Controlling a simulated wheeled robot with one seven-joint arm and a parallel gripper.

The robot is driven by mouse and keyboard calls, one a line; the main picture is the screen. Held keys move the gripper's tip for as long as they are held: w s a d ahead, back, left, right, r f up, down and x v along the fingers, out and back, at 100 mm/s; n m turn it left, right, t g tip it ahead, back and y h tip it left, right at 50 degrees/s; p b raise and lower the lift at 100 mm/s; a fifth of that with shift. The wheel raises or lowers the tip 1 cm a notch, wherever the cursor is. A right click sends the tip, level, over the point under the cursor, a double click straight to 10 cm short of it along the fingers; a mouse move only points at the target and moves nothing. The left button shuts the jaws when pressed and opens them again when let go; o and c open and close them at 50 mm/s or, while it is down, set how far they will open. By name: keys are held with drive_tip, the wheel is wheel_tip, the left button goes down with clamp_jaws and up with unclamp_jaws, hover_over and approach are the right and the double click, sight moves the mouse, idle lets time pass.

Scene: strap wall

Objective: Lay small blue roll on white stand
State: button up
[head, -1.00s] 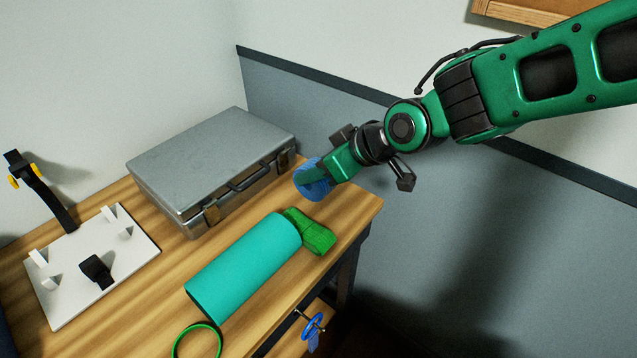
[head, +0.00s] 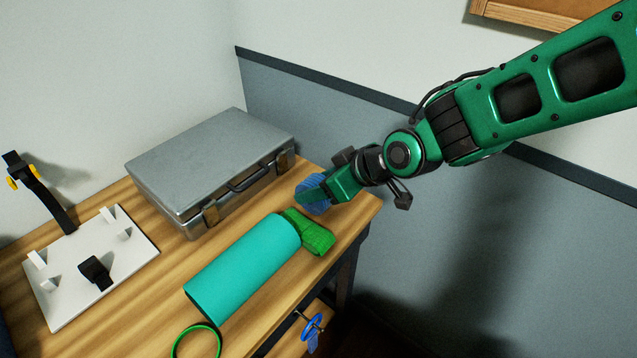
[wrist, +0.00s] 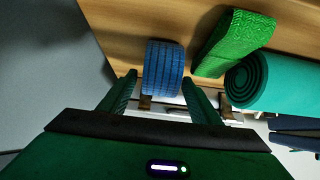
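The small blue roll (head: 313,181) is on the wooden table near its far right corner, by the silver case. In the wrist view the roll (wrist: 163,68) shows a ribbed blue side between the fingertips. My gripper (wrist: 160,82) is open around the roll's near end, with a visible gap at the left finger and little or none at the right. In the head view my gripper (head: 314,198) covers part of the roll. The white stand (head: 128,250) is a flat board with upright white pegs and a black strap piece, at the table's left; no roll lies on it.
A silver case (head: 210,165) lies behind. A large teal roll (head: 243,268) and a green roll (head: 314,236) lie in front of my gripper. A green ring (head: 197,341) is at the front edge. A black post with yellow knobs (head: 50,195) rises behind the stand.

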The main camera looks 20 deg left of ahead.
drive_tip(key=shift+r, duration=0.1)
drive_tip(key=v, duration=1.2)
drive_tip(key=shift+w+d, duration=0.1)
drive_tip(key=w+d+f+m+h, duration=0.1)
drive_tip(key=d+m+h, duration=0.25)
drive_tip(key=d, duration=1.05)
drive_tip(key=w+d+f+m+h, duration=0.25)
drive_tip(key=d+m, duration=0.25)
drive_tip(key=d, duration=1)
drive_tip(key=s+d+m+g+h, duration=0.2)
drive_tip(key=s+d+m, duration=0.9)
drive_tip(key=s+d, duration=0.8)
drive_tip(key=shift+s+g, duration=0.25)
drive_tip(key=shift+g, duration=0.65)
drive_tip(key=shift+o, duration=0.4)
drive_tip(key=shift+r, duration=0.1)
